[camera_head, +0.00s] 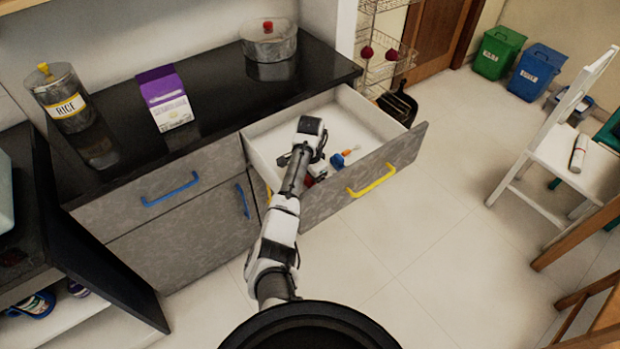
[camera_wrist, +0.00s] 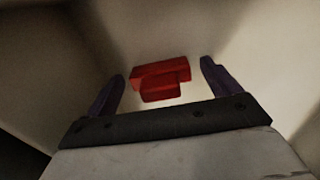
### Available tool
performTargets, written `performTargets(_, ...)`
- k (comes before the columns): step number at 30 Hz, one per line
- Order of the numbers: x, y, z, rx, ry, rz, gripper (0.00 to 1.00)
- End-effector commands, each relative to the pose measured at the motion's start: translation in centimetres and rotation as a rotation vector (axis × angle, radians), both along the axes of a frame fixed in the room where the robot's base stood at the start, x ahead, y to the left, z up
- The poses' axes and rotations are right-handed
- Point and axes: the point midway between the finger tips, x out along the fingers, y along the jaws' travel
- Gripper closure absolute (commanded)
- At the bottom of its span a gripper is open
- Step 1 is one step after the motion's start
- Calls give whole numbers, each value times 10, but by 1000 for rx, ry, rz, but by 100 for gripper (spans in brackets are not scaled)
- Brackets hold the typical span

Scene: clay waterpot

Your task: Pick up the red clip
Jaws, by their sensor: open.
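The red clip (camera_wrist: 160,75) lies in the white drawer, and in the wrist view it shows ahead of my gripper, between the lines of the two purple fingers. My gripper (camera_wrist: 163,84) is open, with a finger on each side of the clip and nothing held. In the head view my gripper (camera_head: 298,160) reaches down into the open drawer (camera_head: 362,110). A small red patch (camera_head: 318,172), seen beside my arm in the drawer, appears to be the clip, partly hidden. I cannot tell whether the fingers touch it.
A blue item (camera_head: 337,160) and an orange item (camera_head: 347,152) lie in the drawer to the right of my gripper. The drawer's front with its yellow handle (camera_head: 372,181) and its side walls stand close around. The black counter (camera_head: 215,95) carries a rice canister (camera_head: 62,98) and a purple carton (camera_head: 165,97).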

Motion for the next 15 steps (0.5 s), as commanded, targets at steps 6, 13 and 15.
performTargets(6, 0, 0, -3, 0, 0, 0, 11)
performTargets(13, 0, 0, -3, 0, 0, 0, 34)
performTargets(15, 0, 0, -3, 0, 0, 0, 44)
